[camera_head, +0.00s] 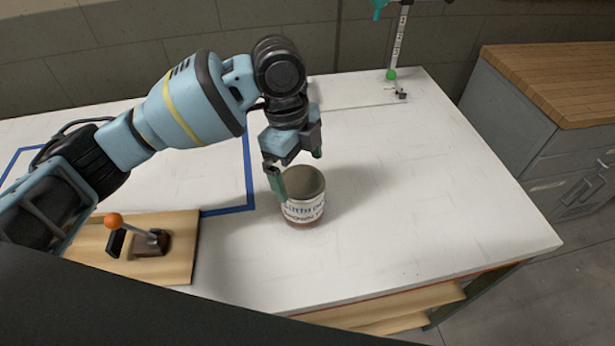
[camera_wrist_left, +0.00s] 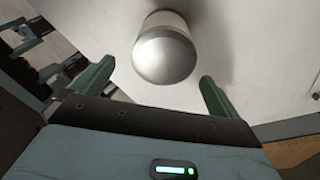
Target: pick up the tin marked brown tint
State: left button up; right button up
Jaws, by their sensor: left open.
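A tin (camera_head: 303,209) stands upright on the white table, with a pale label and dark lettering that looks like "brown" in the lower line. In the left wrist view the tin (camera_wrist_left: 163,52) shows its round grey top, ahead of and between the two green fingers. My left gripper (camera_head: 296,170) is open just above the tin, with one finger in front of its left rim and the other behind it. In the left wrist view the left gripper (camera_wrist_left: 152,85) is empty. My right gripper is not in view.
The white table (camera_head: 430,190) is clear to the right of the tin. Blue tape (camera_head: 249,170) marks a square at the left. A wooden board (camera_head: 182,262) with an orange-knobbed lever (camera_head: 140,235) lies front left. A stand (camera_head: 396,60) is at the back; a wood-topped cabinet (camera_head: 560,80) stands right.

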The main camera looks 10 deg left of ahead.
aim_at(303, 191)
pick_arm(q)
jog(key=shift+s+f, duration=0.2)
jog(key=shift+d+f, duration=0.15)
jog(key=shift+f, duration=0.65)
jog(key=shift+w+d+f, duration=0.1)
jog(key=shift+w+f, duration=0.05)
jog(key=shift+f, duration=1.3)
jog(key=shift+w+d+f, duration=0.1)
jog(key=shift+w+f, duration=0.05)
jog(key=shift+f, duration=1.25)
jog(key=c, duration=1.2)
